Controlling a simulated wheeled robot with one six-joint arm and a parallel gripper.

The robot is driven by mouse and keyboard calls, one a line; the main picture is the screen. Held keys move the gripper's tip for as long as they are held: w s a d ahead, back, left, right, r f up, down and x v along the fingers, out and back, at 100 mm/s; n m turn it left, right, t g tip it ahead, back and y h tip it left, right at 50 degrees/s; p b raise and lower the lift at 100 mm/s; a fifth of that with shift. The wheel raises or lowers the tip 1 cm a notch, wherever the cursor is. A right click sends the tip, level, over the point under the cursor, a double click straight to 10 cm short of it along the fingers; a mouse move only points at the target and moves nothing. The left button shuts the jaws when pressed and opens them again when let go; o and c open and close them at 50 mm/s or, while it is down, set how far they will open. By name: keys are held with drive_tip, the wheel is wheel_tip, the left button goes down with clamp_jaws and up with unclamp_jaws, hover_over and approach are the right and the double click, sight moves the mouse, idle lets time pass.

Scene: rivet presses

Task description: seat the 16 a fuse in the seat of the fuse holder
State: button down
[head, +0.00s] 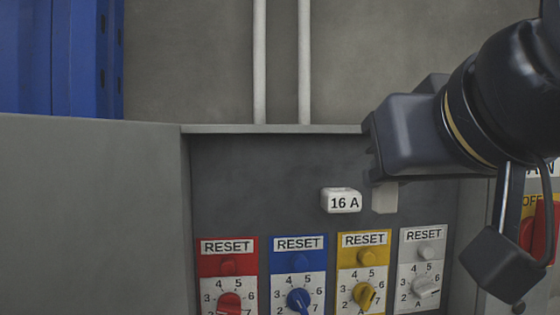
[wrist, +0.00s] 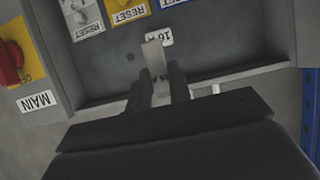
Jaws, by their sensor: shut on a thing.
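My gripper (head: 378,175) reaches in from the right in the head view, in front of the panel. It is shut on a pale grey block, the 16 A fuse (head: 384,198), which sticks out below the jaws. In the wrist view the fuse (wrist: 154,60) stands between the two dark fingers (wrist: 158,88), with partly hidden lettering near the fingers. A white piece marked 16 A, apparently the fuse holder (head: 341,201), is on the panel just left of the fuse. Its label also shows, upside down, behind the fuse in the wrist view (wrist: 166,39). I cannot see its seat or tell the fuse's distance from the panel.
Below are red (head: 228,265), blue (head: 298,265), yellow (head: 364,262) and white (head: 424,258) RESET units with dials. A red main switch (head: 540,232) is at the right. The box's raised rim (head: 270,129) runs above. A grey door (head: 90,210) fills the left.

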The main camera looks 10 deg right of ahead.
drive_tip(key=shift+s, duration=0.3)
drive_tip(key=shift+w, duration=7.05)
drive_tip(key=shift+f+b, duration=0.8)
drive_tip(key=shift+f, duration=0.35)
drive_tip(key=c, duration=1.2)
unclamp_jaws()
drive_tip(key=shift+c, duration=0.2)
